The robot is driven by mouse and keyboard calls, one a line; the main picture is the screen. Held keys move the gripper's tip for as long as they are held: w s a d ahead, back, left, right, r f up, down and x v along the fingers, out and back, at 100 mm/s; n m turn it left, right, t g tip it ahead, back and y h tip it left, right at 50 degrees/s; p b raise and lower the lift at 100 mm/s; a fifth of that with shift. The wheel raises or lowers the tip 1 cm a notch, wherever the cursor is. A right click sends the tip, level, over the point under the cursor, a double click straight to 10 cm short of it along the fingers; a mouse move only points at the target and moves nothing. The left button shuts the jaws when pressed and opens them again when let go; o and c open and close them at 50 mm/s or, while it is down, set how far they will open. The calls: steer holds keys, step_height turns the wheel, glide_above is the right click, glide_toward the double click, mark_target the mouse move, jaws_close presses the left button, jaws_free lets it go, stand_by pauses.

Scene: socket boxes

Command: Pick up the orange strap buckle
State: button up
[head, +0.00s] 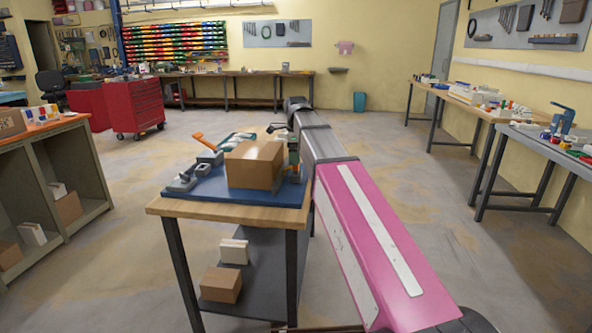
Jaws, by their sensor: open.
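An orange piece (203,142), which looks like the strap buckle, shows in the head view at the left rear of the blue-topped table (235,206). It slants up to the left above a grey part, and I cannot tell whether the two are joined. My gripper (279,128) is small and dark at the far end of my arm, above the table's back right, behind the cardboard box. It is open, apart from the orange piece and to its right. Its fingertips are too small to make out clearly.
A cardboard box (254,164) stands mid-table, right of the orange piece. Grey parts (182,181) lie at the left edge. A green and orange item (294,158) stands right of the box. A white block (234,251) and another box (221,284) sit on the lower shelf.

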mark_target(296, 169)
steer(key=shift+f, duration=2.4)
steer(key=c, duration=1.1)
steer(key=shift+w, duration=0.1)
